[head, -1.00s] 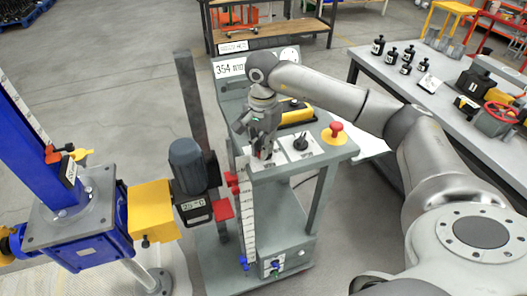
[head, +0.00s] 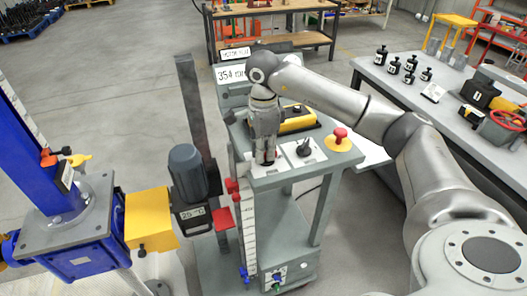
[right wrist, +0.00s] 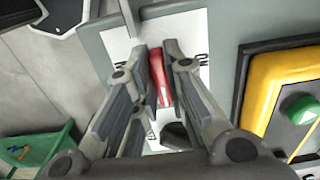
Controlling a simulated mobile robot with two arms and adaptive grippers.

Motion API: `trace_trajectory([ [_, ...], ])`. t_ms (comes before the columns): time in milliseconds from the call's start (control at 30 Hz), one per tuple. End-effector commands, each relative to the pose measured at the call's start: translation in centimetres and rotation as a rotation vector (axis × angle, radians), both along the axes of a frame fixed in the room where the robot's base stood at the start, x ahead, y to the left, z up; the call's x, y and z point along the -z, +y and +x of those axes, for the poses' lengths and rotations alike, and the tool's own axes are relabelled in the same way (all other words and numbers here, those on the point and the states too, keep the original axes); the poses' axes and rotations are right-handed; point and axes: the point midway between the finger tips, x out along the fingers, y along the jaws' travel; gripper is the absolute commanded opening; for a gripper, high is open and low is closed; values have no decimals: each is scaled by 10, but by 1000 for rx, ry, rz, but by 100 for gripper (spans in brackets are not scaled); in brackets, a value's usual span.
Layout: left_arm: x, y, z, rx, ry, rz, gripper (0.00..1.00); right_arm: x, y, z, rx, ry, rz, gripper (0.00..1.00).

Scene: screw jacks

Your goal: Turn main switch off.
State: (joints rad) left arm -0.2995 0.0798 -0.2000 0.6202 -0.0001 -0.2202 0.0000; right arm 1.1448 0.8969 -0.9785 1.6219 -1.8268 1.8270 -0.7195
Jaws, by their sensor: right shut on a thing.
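The main switch, which I take to be the red handle (right wrist: 158,78), stands on a white plate (right wrist: 118,42) on the grey control stand (head: 290,180). In the head view the handle is mostly hidden by my right gripper (head: 265,158), which points down onto the stand's top. In the right wrist view my right gripper (right wrist: 160,72) has its two fingers closed on either side of the red handle. Part of the lettering on the plate is covered by the fingers. My left gripper is out of view.
A black rotary knob (head: 304,149), a red mushroom button (head: 340,133) and a yellow box (head: 298,124) sit close by on the stand. The blue screw jack (head: 80,235) and grey motor (head: 187,172) stand left. A bench (head: 385,75) with black parts is at right.

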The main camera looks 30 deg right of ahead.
Motion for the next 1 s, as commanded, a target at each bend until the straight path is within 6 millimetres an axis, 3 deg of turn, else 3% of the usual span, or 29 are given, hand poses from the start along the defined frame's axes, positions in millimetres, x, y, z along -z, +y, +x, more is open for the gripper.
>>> trace_trajectory([
  [467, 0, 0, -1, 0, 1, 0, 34, -2, -1, 1, 18, -4, -1, 0],
  [500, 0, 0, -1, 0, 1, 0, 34, -2, -1, 1, 18, -4, -1, 16],
  [633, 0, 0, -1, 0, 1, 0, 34, -1, -1, 1, 16, -3, -1, 33],
  [1000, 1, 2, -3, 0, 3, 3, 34, -3, 0, 1, 14, -2, 0, 34],
])
